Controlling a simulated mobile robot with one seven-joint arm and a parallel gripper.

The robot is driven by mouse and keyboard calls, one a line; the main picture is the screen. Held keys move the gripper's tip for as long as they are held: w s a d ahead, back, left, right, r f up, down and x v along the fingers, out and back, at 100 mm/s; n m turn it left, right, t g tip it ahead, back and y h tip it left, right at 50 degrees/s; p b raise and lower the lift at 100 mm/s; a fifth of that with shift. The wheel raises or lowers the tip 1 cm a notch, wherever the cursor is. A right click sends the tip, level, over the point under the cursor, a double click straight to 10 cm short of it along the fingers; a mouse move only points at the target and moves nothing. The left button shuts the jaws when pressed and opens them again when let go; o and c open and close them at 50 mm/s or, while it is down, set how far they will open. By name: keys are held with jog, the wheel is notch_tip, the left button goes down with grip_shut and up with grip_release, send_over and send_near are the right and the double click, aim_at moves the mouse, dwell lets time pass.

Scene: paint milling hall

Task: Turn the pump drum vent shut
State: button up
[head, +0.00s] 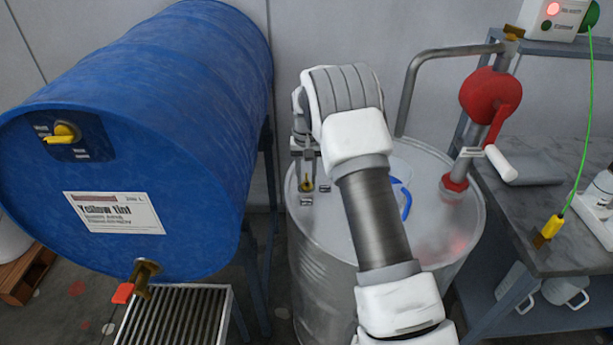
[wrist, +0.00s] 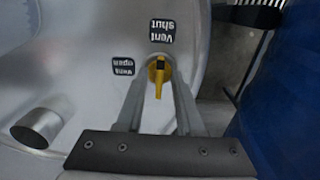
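The pump drum (head: 330,260) is a pale metal drum standing upright in the middle of the head view. Its vent is a small yellow handle (wrist: 158,78) on the drum top; it also shows in the head view (head: 307,186). In the wrist view, a "Vent shut" label (wrist: 162,31) is above the handle and a "Vent open" label (wrist: 123,66) is to its left. The handle lies in line with the shut label, its longer yellow part pointing away from it. My gripper (wrist: 157,82) is open, its fingers on either side of the handle, with no clear contact.
A red hand pump (head: 490,95) with a bent pipe (head: 410,80) stands on the drum's right side. A blue drum (head: 170,110) with its own yellow knob (head: 62,134) lies at left. A grey bench (head: 570,225) stands at right.

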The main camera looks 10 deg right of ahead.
aim_at(307, 180)
dwell(0.3)
notch_tip(307, 180, up, 17)
jog(key=p, duration=0.1)
jog(key=shift+r, duration=0.15)
dwell(0.4)
